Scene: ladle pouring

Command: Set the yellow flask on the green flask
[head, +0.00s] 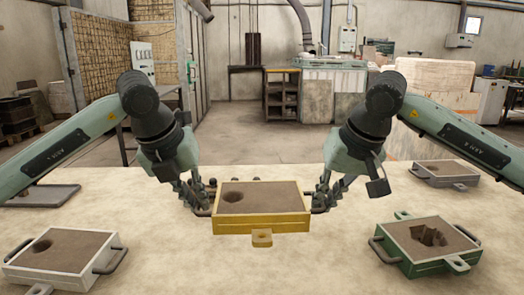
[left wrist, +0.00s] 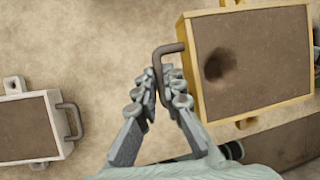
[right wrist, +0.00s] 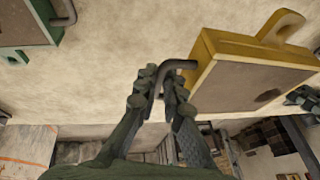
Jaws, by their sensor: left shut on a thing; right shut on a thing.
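The yellow flask (head: 262,224), a shallow box filled with brown sand with a round hole, is in the middle of the head view. My left gripper (head: 195,204) is shut on its left handle; the left wrist view shows the fingers (left wrist: 160,85) around that handle. My right gripper (head: 325,202) is shut on its right handle, also seen in the right wrist view (right wrist: 163,85). Whether the flask touches the table is hard to tell. The green flask (head: 420,266) lies on the table at the front right, with an irregular cavity in its sand and nothing on top.
A white flask (head: 22,272) lies at the front left. A grey flask (head: 460,183) is at the back right and a dark grey plate (head: 45,197) at the back left. Small dark items lie behind the yellow flask. The front middle of the table (head: 220,270) is clear.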

